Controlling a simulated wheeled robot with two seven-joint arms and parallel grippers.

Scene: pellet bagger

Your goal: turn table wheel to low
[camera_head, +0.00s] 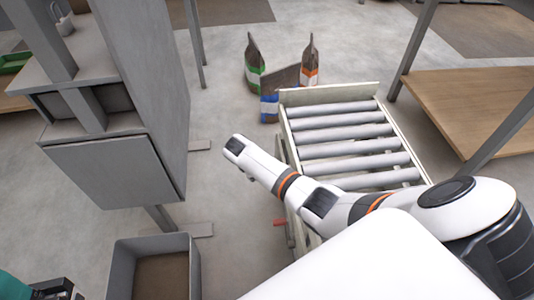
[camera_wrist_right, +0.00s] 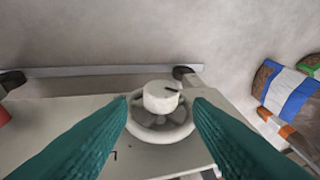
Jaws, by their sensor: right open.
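The table wheel (camera_wrist_right: 160,99) is a pale round wheel with spokes and a raised white hub. A short dark mark shows on the upper right of the hub. It sits on the pale frame of the roller table. My right gripper (camera_wrist_right: 161,106) is open, with one teal finger at each side of the wheel; I cannot tell whether they touch it. In the head view the wheel and the right fingers are hidden. The roller table (camera_head: 284,128) stands right of centre. Part of my left gripper (camera_head: 50,288) shows at the bottom left, its jaws unclear.
Several bags, one with a green band (camera_head: 254,75), stand on the floor behind the roller table. A grey machine (camera_head: 115,165) stands left, with a grey bin (camera_head: 120,268) below it. A wooden bench (camera_head: 480,95) is at right. A red handle (camera_head: 280,222) sticks out near the table.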

